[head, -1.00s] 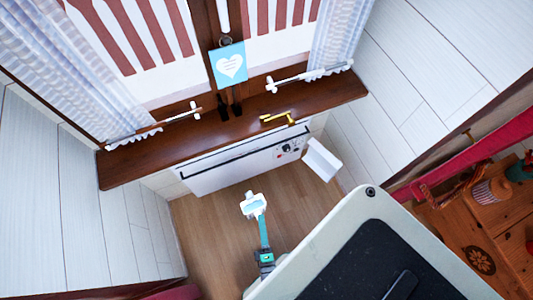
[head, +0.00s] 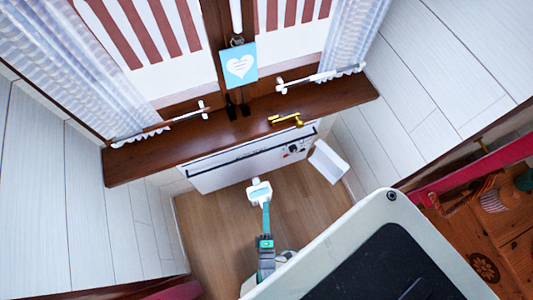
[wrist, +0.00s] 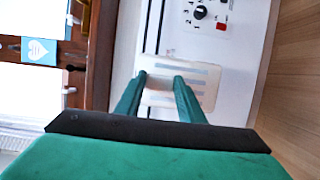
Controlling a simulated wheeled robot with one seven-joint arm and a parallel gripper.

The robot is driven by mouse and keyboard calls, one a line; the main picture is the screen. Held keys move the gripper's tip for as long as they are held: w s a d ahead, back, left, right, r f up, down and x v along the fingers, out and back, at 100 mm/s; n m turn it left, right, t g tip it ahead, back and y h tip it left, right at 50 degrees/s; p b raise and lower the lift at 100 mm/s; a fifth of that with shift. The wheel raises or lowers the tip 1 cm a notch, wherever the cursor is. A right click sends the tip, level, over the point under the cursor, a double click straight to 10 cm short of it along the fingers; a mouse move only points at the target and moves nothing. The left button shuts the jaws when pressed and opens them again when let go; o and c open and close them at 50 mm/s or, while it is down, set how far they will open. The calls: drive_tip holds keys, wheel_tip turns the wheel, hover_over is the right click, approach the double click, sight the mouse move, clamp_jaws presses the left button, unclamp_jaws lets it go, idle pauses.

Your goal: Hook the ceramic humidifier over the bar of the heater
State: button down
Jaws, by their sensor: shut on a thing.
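The ceramic humidifier (head: 259,187) is a small white block, held in front of the heater in the head view. In the wrist view the humidifier (wrist: 207,84) shows as a white piece with pale grey stripes. My gripper (head: 265,204) is shut on it; its two green fingers (wrist: 160,84) reach its near side. The heater (head: 215,177) is a white panel below the window sill, with a knob and dial at its right end. Its bar (head: 225,160) is a thin dark line along the upper front. I cannot tell whether the humidifier touches the heater.
A brown wooden sill (head: 150,164) overhangs the heater, with a yellow handle (head: 287,120) on it. A white box-like piece (head: 328,162) stands at the heater's right end. A wooden table (head: 500,235) is at far right.

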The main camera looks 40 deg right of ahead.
drive_tip(key=shift+w+d+r, duration=0.1)
drive_tip(key=shift+w+d, duration=0.5)
drive_tip(key=shift+w, duration=1.55)
drive_tip(key=shift+w+d+f, duration=0.1)
drive_tip(key=shift+w+d, duration=0.5)
drive_tip(key=shift+w, duration=1.6)
drive_tip(key=shift+w+d+r, duration=0.1)
drive_tip(key=shift+w+d, duration=0.5)
drive_tip(key=shift+w, duration=1.55)
drive_tip(key=shift+a+f, duration=0.1)
drive_tip(key=shift+f, duration=0.8)
drive_tip(key=shift+s+f, duration=0.15)
drive_tip(key=shift+f, duration=0.15)
